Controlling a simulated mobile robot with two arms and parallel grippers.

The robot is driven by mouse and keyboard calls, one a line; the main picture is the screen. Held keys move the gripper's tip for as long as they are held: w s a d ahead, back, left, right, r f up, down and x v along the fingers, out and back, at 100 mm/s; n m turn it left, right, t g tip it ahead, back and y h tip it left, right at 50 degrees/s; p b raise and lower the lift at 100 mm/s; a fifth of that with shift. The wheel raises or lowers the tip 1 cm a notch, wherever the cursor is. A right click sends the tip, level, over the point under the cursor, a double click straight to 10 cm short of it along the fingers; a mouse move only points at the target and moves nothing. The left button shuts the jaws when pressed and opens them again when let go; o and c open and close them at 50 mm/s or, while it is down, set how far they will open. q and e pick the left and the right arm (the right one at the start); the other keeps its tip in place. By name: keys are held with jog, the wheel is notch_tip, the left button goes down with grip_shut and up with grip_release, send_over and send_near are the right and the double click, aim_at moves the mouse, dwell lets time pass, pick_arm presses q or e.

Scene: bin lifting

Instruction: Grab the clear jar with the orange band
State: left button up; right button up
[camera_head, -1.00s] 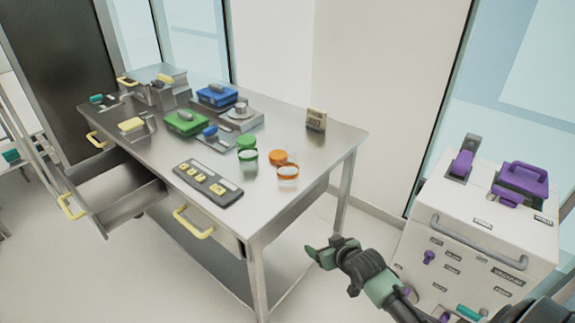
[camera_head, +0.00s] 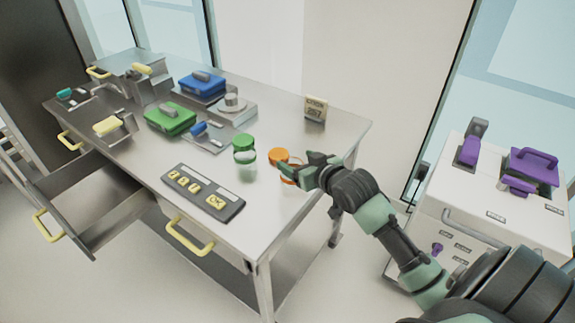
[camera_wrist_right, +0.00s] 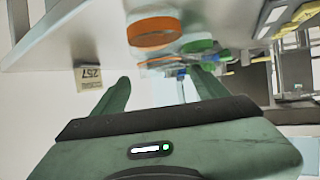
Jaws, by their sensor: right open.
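The clear jar with the orange band (camera_head: 290,181) stands near the front right part of the metal table, partly hidden by my right gripper. An orange lid-like disc (camera_head: 279,155) shows just behind it. In the right wrist view the orange band (camera_wrist_right: 153,32) is near the top, ahead of the fingers. My right gripper (camera_head: 302,171) is open at the jar in the head view; its two fingers (camera_wrist_right: 163,88) are apart with nothing held between them. I cannot tell whether a finger touches the jar. My left gripper is out of view.
A green-capped clear jar (camera_head: 244,150) stands left of the orange one. A keypad (camera_head: 203,192) lies in front, and a small display (camera_head: 315,108) stands at the back. Green (camera_head: 170,118) and blue (camera_head: 202,86) boxes are farther left. A drawer (camera_head: 90,205) is open.

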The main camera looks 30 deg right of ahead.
aim_at(292, 160)
jog(key=x, duration=0.2)
jog(key=shift+w+f+p, duration=0.2)
jog(key=shift+w+p, duration=0.05)
jog(key=shift+p, duration=0.1)
jog(key=shift+x, duration=1.25)
jog(key=shift+w+f, duration=0.4)
jog(key=shift+s, duration=0.1)
jog(key=c, duration=1.5)
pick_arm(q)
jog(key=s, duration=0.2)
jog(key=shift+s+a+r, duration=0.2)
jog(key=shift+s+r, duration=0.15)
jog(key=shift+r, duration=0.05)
pick_arm(e)
grip_shut()
jog(key=shift+r, duration=0.15)
